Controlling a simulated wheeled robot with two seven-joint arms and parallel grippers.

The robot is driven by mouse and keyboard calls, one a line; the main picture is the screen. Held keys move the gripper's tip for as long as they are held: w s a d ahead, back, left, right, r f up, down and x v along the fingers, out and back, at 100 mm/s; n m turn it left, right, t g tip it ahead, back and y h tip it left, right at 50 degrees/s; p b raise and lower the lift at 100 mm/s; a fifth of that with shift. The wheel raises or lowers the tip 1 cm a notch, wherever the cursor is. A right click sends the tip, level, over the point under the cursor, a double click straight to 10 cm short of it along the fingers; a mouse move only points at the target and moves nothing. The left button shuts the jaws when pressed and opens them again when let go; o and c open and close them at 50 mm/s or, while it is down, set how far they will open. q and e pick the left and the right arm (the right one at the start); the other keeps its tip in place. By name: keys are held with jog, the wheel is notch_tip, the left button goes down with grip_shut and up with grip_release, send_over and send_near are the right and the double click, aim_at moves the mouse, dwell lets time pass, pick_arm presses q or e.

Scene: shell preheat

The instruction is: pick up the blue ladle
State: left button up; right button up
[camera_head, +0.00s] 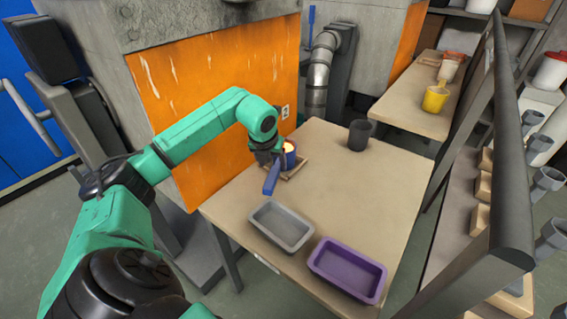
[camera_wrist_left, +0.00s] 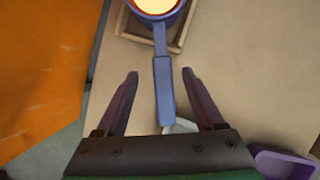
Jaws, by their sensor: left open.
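The blue ladle (camera_head: 271,179) rests at the left side of the table, its round cup holding a glowing orange-yellow content. The cup sits over a square wooden frame (camera_head: 298,167). In the left wrist view the ladle (camera_wrist_left: 164,88) has its cup at the top edge, with the handle pointing down toward my gripper. My left gripper (camera_wrist_left: 160,74) is open, with one finger on each side of the handle and a visible gap to both. In the head view my left gripper (camera_head: 268,160) is just above the handle and partly hides it.
A grey tray (camera_head: 264,228) and a purple tray (camera_head: 316,263) stand at the table's near end. A dark cup (camera_head: 360,134) stands at the back. An orange panel (camera_head: 190,110) rises close on the left. The table's (camera_head: 375,190) middle and right are clear.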

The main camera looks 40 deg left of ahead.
aim_at(275, 168)
pick_arm(q)
jog(key=x, duration=0.4)
jog(key=shift+w+f, duration=0.25)
jog(key=shift+f, duration=0.1)
jog(key=shift+d+r, duration=0.1)
grip_shut()
jog(key=shift+r, duration=0.1)
